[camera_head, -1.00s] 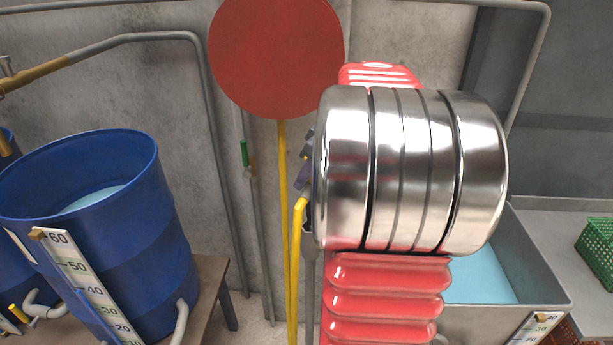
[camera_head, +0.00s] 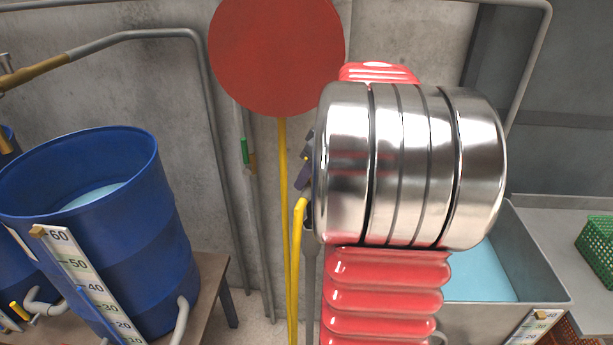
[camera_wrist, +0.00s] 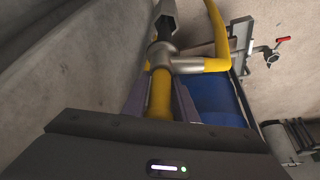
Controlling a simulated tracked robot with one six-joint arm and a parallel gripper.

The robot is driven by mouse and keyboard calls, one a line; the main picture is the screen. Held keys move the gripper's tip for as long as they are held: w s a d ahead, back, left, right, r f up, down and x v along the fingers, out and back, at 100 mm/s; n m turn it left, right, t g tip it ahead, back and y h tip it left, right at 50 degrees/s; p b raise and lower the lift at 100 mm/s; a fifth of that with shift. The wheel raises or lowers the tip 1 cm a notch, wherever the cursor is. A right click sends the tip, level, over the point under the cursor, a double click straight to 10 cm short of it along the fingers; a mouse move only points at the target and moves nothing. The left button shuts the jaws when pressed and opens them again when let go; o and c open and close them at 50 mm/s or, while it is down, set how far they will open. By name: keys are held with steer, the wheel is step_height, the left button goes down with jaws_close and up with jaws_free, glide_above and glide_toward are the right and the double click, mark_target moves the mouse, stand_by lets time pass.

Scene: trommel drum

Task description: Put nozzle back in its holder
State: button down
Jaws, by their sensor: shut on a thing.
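The nozzle (camera_wrist: 163,60) is a grey metal fitting with a dark tip at its top and yellow pipe below and to its right. My gripper (camera_wrist: 160,88) is shut on its yellow lower stem, with one purple-grey finger on each side. In the head view my gripper (camera_head: 304,178) is mostly hidden behind my arm. A yellow bent pipe (camera_head: 298,225) shows just below it there. I cannot clearly make out the nozzle's holder in either view.
A blue barrel (camera_head: 100,215) with liquid and a scale stands on a bench at left. A red disc (camera_head: 276,55) on a yellow pole stands behind my gripper. A grey water tank (camera_head: 535,265) and a green basket (camera_head: 597,250) are at right. Pipes run along the concrete wall.

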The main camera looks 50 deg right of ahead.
step_height(320, 180, down, 10)
steer(key=shift+r, duration=0.15)
stand_by(4.6)
steer(key=c, duration=1.4)
jaws_free()
steer(key=shift+o, duration=0.2)
steer(key=shift+r, duration=4.5)
